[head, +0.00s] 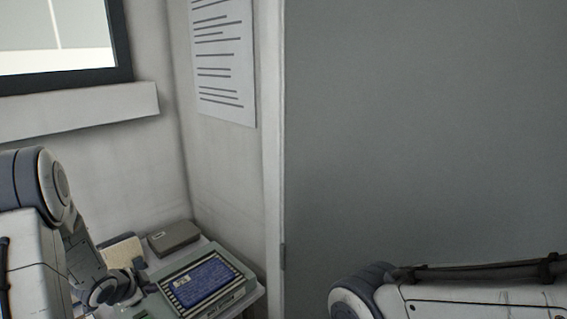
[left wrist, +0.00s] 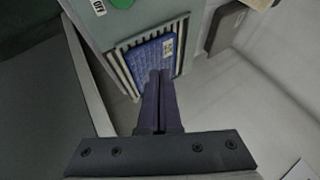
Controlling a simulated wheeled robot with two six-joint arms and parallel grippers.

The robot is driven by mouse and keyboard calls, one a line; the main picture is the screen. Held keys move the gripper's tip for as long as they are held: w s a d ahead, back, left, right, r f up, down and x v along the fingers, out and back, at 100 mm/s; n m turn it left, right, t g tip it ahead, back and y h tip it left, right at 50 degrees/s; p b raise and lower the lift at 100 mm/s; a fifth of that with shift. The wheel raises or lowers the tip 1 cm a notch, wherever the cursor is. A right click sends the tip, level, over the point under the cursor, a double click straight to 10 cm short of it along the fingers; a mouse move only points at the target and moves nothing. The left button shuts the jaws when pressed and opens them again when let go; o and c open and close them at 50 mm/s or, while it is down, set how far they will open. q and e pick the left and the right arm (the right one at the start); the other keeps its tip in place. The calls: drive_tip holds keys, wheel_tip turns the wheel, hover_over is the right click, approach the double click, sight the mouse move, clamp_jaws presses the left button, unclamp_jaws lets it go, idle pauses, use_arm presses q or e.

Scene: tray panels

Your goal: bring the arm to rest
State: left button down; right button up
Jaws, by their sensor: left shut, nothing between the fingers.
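My left arm comes in from the left in the head view. My left gripper (head: 146,277) is beside the left edge of a grey-green panel unit (head: 238,300) on a table. In the left wrist view my left gripper (left wrist: 160,78) has its two dark fingers together, with nothing between them. The fingers overlap the view of a blue board (left wrist: 149,60) in a black-and-white striped tray. The blue board (head: 203,283) also shows in the head view. I cannot tell from these views whether the fingertips touch it. My right gripper is out of view.
A grey box (head: 174,237) and a beige block (head: 124,251) stand behind the panel unit. Walls close in behind; a grey door-like surface (head: 425,130) fills the right.

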use_arm(q)
drive_tip(key=s+d+r+n+g, duration=0.1)
drive_tip(key=s+d+r, duration=0.15)
drive_tip(key=d, duration=0.45)
drive_tip(key=s+d+r+g, duration=0.1)
drive_tip(key=d+r, duration=0.2)
drive_tip(key=d, duration=0.3)
drive_tip(key=s+d+r+n+g, duration=0.1)
drive_tip(key=s+d+r, duration=0.15)
drive_tip(key=d, duration=0.45)
drive_tip(key=s+d+r+g, duration=0.1)
drive_tip(key=s+d, duration=0.3)
drive_tip(key=s, duration=0.3)
drive_tip(key=s+d+r+g, duration=0.2)
drive_tip(key=s+d, duration=0.3)
drive_tip(key=s, duration=0.3)
drive_tip(key=s+d+r+g+h, duration=0.1)
drive_tip(key=s+d, duration=0.3)
drive_tip(key=s, duration=0.4)
drive_tip(key=shift+d+r+g, duration=0.2)
drive_tip(key=shift+d+g, duration=0.2)
drive_tip(key=shift+g, duration=0.2)
